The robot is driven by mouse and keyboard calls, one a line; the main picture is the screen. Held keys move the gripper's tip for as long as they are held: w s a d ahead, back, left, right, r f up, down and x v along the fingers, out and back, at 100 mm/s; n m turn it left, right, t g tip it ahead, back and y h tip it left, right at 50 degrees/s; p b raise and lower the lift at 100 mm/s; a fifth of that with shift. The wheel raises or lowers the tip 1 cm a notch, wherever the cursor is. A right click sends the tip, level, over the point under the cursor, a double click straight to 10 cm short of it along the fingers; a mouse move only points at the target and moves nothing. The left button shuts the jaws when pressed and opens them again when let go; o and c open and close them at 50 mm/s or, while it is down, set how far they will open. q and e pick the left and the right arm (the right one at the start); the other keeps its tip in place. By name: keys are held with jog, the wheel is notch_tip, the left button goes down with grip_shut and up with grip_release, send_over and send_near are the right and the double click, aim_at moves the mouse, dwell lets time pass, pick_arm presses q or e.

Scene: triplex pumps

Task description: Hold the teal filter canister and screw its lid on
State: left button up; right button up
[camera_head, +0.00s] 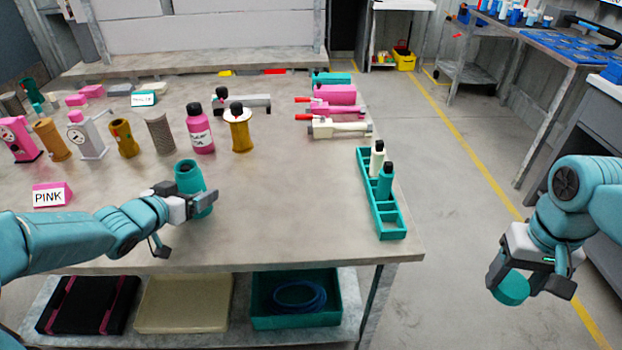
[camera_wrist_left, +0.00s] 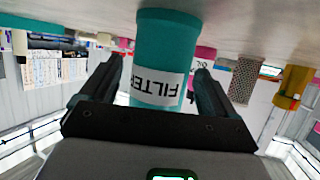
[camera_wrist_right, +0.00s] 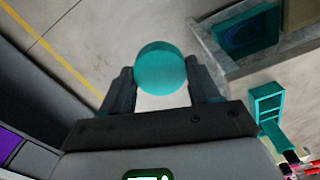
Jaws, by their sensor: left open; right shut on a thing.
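The teal filter canister (camera_head: 188,176) stands upright on the workbench, with its top open. In the left wrist view the canister (camera_wrist_left: 165,50), with its white FILTER label, stands between the two fingers of my left gripper (camera_wrist_left: 158,75). That gripper is open, with a gap visible beside the canister. My right gripper (camera_wrist_right: 161,85) is shut on a round teal lid (camera_wrist_right: 161,67). In the head view the lid (camera_head: 510,289) is held out over the floor, off the right end of the bench and well apart from the canister.
A teal divided tray (camera_head: 392,230) with bottles stands near the bench's right edge. A pink bottle (camera_head: 200,130), a white gauge pump (camera_head: 88,135) and several cylinders stand behind the canister. A PINK sign (camera_head: 52,194) is at left. The bench between canister and tray is clear.

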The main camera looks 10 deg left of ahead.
pick_arm(q)
jog(key=shift+w+f, duration=0.2)
jog(key=shift+w, duration=0.2)
pick_arm(e)
jog(key=shift+f, duration=0.1)
pick_arm(q)
jog(key=shift+d+r, duration=0.1)
jog(key=shift+r, duration=0.05)
pick_arm(e)
jog(key=shift+s, duration=0.15)
pick_arm(q)
jog(key=c, duration=1.2)
jog(key=shift+o, duration=0.2)
